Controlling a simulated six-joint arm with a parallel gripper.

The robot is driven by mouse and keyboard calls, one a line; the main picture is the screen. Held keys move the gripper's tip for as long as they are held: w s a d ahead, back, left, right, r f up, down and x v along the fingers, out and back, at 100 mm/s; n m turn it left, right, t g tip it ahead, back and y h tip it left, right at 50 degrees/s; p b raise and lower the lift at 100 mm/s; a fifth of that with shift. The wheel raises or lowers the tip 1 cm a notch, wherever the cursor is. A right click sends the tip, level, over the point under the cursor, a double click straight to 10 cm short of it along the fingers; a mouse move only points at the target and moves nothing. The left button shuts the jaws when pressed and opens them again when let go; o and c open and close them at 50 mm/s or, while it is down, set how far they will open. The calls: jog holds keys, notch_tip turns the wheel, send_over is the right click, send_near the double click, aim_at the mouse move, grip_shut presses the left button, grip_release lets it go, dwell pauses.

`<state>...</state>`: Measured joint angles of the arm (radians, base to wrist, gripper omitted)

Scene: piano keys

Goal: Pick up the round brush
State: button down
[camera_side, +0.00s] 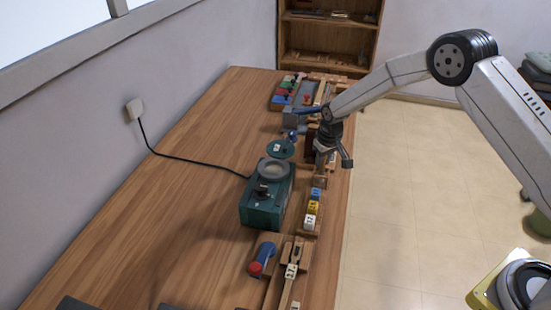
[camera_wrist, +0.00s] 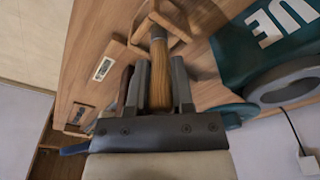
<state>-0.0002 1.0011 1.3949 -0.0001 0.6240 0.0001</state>
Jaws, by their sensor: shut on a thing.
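My gripper (camera_wrist: 160,72) is shut on the round brush (camera_wrist: 159,80) in the wrist view. The brush has a round wooden handle and a pale metal collar, and lies lengthwise between the two dark fingers. Its far end is by a brown wooden holder (camera_wrist: 176,18); I cannot tell whether they touch. In the side view my gripper (camera_side: 334,161) points down over the right edge of the wooden table (camera_side: 165,185). The brush is too small to make out there.
A teal machine (camera_side: 266,205) with a grey round top stands left of my gripper. Yellow, blue and white number blocks (camera_side: 313,207) sit in front. A red-and-blue tool (camera_side: 262,259) lies nearer. A tray of coloured pieces (camera_side: 290,92) is at the back. The table's left side is mostly clear.

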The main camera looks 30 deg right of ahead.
jog(key=shift+r, duration=0.65)
jog(key=s+r, duration=1.1)
jog(key=s, duration=0.3)
jog(key=shift+r, duration=0.2)
jog(key=shift+w, duration=0.1)
dwell(1.2)
jog(key=w+a+t+y, duration=0.3)
jog(key=w+a, duration=0.9)
jog(key=w, duration=0.4)
jog(key=shift+w, duration=0.25)
jog(key=shift+a+f, duration=0.1)
